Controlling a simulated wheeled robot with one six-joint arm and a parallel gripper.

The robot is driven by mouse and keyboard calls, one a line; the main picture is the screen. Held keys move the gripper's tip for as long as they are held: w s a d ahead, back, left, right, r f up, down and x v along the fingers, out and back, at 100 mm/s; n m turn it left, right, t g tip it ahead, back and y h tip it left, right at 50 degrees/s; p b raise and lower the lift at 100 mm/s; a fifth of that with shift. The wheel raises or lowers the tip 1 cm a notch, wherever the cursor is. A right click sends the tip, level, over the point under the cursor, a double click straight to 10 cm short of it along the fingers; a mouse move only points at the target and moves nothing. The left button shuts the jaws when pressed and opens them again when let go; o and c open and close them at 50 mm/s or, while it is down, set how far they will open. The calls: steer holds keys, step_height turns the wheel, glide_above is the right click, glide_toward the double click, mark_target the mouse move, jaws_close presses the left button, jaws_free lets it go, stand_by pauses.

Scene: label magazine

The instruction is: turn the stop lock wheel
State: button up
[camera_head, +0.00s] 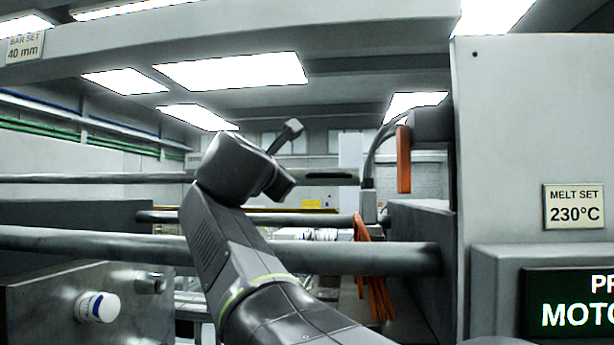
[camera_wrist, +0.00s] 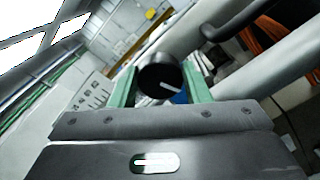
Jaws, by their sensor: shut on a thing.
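A black round knob (camera_wrist: 161,74) with a white line on its face sits between my fingers in the wrist view. It looks like the stop lock wheel, but no label on it can be read. My gripper (camera_wrist: 163,82) has its two green fingers, one on each side of the knob, and is shut on it. Something blue (camera_wrist: 180,97) shows just below the knob between the fingers.
Thick grey bars (camera_head: 120,243) run across the machine around my arm. A white knob with a blue band (camera_head: 98,307) is on the grey block at lower left. A grey cabinet (camera_head: 520,110) stands at the right.

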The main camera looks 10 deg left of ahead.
steer(key=shift+f+n, duration=0.1)
steer(key=shift+n, duration=0.7)
steer(key=o, duration=1)
steer(key=shift+s, duration=0.1)
steer(key=s+b, duration=0.3)
steer(key=s, duration=1)
steer(key=shift+s+a, duration=0.25)
steer(key=shift+s, duration=0.1)
steer(key=shift+w, duration=0.15)
